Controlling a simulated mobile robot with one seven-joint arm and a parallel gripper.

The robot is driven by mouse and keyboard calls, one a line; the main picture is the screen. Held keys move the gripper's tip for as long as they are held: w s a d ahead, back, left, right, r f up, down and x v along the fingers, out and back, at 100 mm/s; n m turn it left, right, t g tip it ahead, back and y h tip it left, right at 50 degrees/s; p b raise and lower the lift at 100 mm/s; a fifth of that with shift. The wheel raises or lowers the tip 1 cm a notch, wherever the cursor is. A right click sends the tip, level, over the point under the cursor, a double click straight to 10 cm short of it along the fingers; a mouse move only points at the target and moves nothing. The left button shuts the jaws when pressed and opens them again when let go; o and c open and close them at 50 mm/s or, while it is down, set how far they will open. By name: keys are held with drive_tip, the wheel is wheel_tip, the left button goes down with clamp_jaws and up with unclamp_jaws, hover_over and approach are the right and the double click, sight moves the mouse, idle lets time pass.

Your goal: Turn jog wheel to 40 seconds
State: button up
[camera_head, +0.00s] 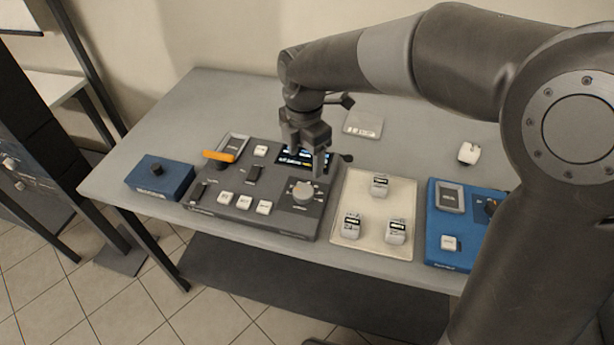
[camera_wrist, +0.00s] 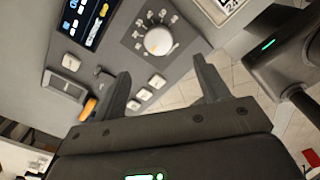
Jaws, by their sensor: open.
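The jog wheel (camera_head: 303,191) is a light grey round knob at the right of the dark grey control panel (camera_head: 270,216). In the wrist view the jog wheel (camera_wrist: 159,40) shows a yellow mark and a ring of printed labels around it, too small to read. The panel's lit display (camera_head: 301,157) lies behind the wheel; it also shows in the wrist view (camera_wrist: 87,20), its text unreadable. My gripper (camera_head: 308,168) is open and empty, above the panel near the display and wheel. In the wrist view its fingers (camera_wrist: 164,82) are apart, with the wheel beyond their tips, untouched.
An orange-handled lever (camera_head: 219,156) and several white buttons (camera_head: 244,202) sit on the panel. A blue box (camera_head: 161,178) stands left. A cream tray (camera_head: 348,228) with three small white devices and another blue box (camera_head: 449,253) stand right. The table's back left is clear.

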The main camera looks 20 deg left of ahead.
sight(303, 190)
drive_tip(key=f, duration=1.1)
drive_tip(key=shift+a, duration=0.25)
drive_tip(key=c, duration=1)
